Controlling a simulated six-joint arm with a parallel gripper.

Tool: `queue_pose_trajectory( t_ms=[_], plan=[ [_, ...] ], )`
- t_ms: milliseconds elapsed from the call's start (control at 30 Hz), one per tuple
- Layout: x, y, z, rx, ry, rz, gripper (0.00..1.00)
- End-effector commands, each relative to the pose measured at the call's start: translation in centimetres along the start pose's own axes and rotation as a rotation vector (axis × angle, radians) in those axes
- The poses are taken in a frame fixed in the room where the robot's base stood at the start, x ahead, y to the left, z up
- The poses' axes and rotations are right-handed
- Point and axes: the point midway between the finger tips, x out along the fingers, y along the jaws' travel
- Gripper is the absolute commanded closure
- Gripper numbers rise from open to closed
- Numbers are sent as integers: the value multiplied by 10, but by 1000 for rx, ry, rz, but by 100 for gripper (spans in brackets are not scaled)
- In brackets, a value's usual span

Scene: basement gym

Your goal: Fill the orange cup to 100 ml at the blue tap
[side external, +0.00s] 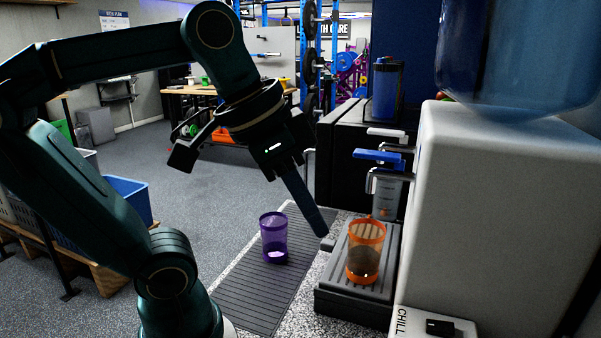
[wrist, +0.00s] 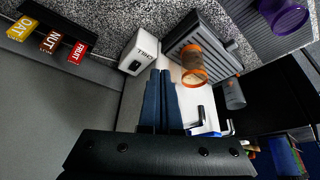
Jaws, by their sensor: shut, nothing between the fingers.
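The orange cup (side external: 366,262), see-through with an orange rim, stands upright on the grey slatted drip tray (side external: 322,298). It appears below the blue tap (side external: 378,156), whose metal spout is above it; I cannot read a water level. The cup also shows in the wrist view (wrist: 193,76), near the blue-and-white tap levers (wrist: 208,132). My gripper (side external: 326,242) is shut and empty, with its fingers pointing down, left of the cup and apart from it. Its closed fingers fill the middle of the wrist view (wrist: 160,72).
A purple cup (side external: 273,240) stands on the ribbed mat (side external: 250,290) to the left. The white dispenser (side external: 490,210) with its large blue bottle (side external: 520,50) blocks the right. A white tap (side external: 386,132) is behind the blue one. OAT, NUT and FRUIT boxes (wrist: 50,41) sit in a rack.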

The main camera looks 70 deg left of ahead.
Motion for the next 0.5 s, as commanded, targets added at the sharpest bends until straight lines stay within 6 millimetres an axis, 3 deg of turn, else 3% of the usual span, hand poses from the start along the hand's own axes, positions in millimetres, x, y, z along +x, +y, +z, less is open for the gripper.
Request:
queue_pose_trajectory(
  t_ms=[200,500],
  plan=[
    [-43,-13,-49,51,16,34,100],
    [-80,-52,-100,90,46,39,100]
  ],
)
